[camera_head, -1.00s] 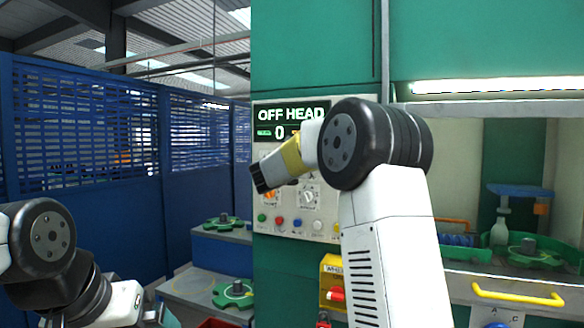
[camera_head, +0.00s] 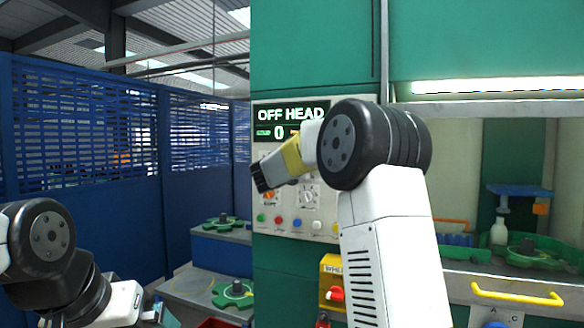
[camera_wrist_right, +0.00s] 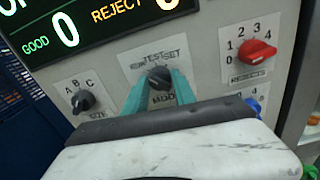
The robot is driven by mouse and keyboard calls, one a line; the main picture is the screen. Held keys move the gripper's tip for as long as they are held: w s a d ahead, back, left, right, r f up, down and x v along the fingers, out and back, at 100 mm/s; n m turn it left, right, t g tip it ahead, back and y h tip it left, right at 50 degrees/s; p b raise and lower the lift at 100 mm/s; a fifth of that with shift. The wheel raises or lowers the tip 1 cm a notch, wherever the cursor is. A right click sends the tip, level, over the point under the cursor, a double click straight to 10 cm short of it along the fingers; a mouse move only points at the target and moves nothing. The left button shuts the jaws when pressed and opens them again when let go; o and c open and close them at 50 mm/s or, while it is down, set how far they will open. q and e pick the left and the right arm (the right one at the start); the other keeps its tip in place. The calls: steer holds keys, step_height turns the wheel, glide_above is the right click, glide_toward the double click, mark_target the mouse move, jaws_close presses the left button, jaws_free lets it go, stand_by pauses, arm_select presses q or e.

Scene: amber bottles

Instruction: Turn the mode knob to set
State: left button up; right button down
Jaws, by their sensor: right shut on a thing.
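The dark mode knob (camera_wrist_right: 159,76) shows in the right wrist view, on a pale panel below the labels TEST and SET. Its MODE label is partly covered by my gripper. My right gripper (camera_wrist_right: 160,88) has its teal fingers on either side of the knob and is shut on it. Which label the knob points at is hard to tell. In the head view my right gripper (camera_head: 260,177) is against the control panel (camera_head: 320,226), and its wrist hides part of the panel.
A dark size knob (camera_wrist_right: 83,101) sits left of the mode knob, and a red rejects knob (camera_wrist_right: 256,52) sits right. A blue knob (camera_wrist_right: 254,104) is below that. The display (camera_wrist_right: 90,25) is above. Several coloured buttons (camera_head: 279,222) line the panel's lower part.

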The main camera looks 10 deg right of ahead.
steer(key=shift+m, duration=8.6)
steer(key=shift+f, duration=0.1)
steer(key=c, duration=1)
jaws_free()
steer(key=shift+c, duration=0.2)
steer(key=v, duration=0.8)
steer(key=shift+w, duration=0.1)
